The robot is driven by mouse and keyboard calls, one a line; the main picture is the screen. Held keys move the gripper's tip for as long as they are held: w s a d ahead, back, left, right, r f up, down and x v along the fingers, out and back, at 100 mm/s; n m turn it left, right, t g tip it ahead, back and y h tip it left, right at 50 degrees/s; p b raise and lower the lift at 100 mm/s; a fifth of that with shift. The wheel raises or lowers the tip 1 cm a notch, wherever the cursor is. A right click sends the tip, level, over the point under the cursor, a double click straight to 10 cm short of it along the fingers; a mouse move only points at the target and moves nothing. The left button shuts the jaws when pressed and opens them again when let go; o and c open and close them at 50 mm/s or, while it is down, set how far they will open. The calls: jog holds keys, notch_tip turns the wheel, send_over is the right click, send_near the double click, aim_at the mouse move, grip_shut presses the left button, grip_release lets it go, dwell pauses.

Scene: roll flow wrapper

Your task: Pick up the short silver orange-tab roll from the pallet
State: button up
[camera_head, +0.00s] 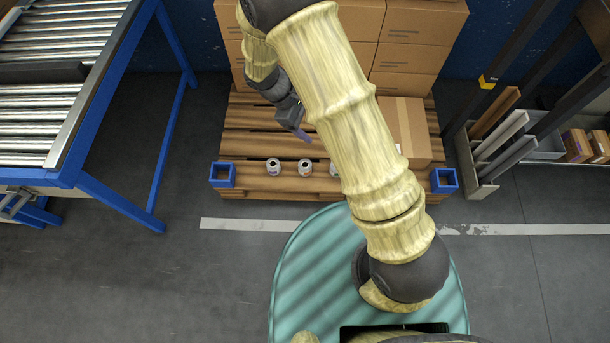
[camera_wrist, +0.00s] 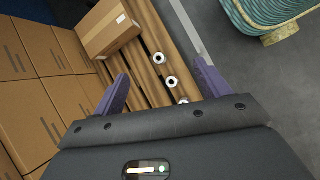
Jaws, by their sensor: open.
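Several short rolls stand on end in a row along the front edge of the wooden pallet (camera_head: 240,140). In the head view they are a left roll (camera_head: 273,166), a middle roll (camera_head: 305,167) and a right roll (camera_head: 334,169), partly close to my arm. The wrist view shows three pale roll ends with dark cores: one (camera_wrist: 158,58), another (camera_wrist: 172,82) and a partly hidden one (camera_wrist: 184,100). Tab colours are too small to tell. My gripper (camera_wrist: 160,72) is open and empty, with purple fingers, above the pallet and apart from the rolls.
Stacked cartons (camera_head: 415,55) fill the pallet's back, and a single carton (camera_head: 405,130) lies at its right. Blue corner blocks (camera_head: 222,174) (camera_head: 444,181) mark the front corners. A roller conveyor (camera_head: 60,90) stands left, a rack (camera_head: 500,130) right. Floor in front is clear.

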jog(key=a+f+n+t+h+b, duration=0.25)
jog(key=a+f+b, duration=0.2)
jog(key=f, duration=0.65)
jog(key=a+f+n+t+h+b, duration=0.1)
jog(key=a+f+n+b, duration=0.25)
jog(key=f+b, duration=0.45)
jog(key=n+t+h+b, duration=0.1)
jog(key=n+t+b, duration=0.4)
jog(key=n+b, duration=0.15)
send_near(300, 167)
jog(key=shift+m, duration=0.25)
jog(key=v, duration=0.5)
jog(key=shift+r+b, duration=0.15)
jog(key=shift+b, duration=0.2)
jog(key=b+x, duration=0.5)
jog(key=x, duration=0.6)
jog(key=shift+w+d, duration=0.35)
jog(key=shift+d, duration=0.1)
